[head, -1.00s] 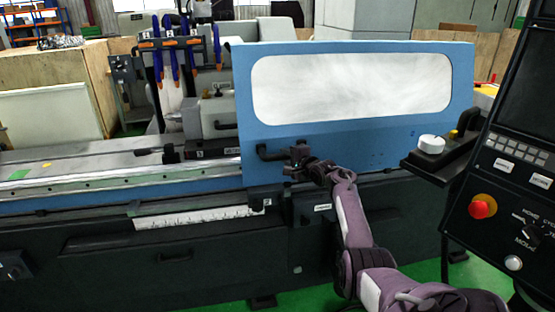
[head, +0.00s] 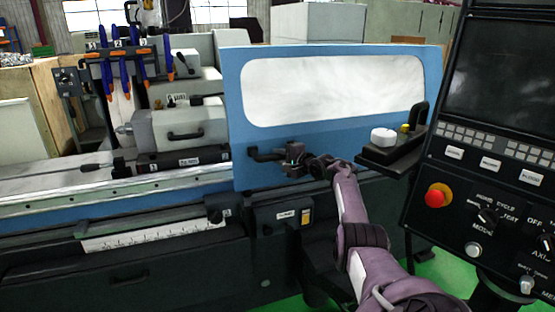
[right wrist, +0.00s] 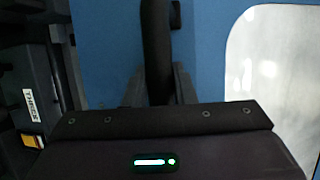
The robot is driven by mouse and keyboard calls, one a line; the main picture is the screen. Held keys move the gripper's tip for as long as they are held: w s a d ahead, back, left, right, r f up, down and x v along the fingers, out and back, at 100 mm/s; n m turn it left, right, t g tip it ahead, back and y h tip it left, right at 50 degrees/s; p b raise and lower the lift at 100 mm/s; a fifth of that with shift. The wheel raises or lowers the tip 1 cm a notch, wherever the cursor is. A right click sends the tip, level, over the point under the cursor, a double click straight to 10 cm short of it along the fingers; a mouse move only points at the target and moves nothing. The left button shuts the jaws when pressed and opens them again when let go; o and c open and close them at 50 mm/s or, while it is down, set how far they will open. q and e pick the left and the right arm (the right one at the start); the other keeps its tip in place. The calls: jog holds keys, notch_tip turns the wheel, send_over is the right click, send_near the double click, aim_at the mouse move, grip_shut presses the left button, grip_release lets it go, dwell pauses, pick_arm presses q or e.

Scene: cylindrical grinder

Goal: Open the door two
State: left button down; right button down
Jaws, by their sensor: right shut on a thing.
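The blue sliding door (head: 335,143) with a pale window stands at the front of the grinder. Its black bar handle (head: 260,154) is at the door's lower left; it also shows upright in the right wrist view (right wrist: 155,45). My right gripper (head: 291,161) is shut on the handle; in the right wrist view its fingers (right wrist: 158,88) lie either side of the bar. The gripper hides part of the handle. To the left of the door, the grinder's grey inner parts (head: 180,131) are exposed. My left gripper is not in view.
The control panel (head: 490,185) with a red button stands close at the right. A black bracket with a white knob (head: 383,137) sits just in front of the door's right part. Blue-handled tools (head: 125,75) hang behind the machine bed at left.

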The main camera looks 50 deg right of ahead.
jog(key=shift+f, duration=0.1)
jog(key=c, duration=1.2)
grip_release()
jog(key=shift+w+a, duration=0.1)
jog(key=shift+w, duration=0.05)
jog(key=v, duration=0.7)
jog(key=shift+s, duration=0.4)
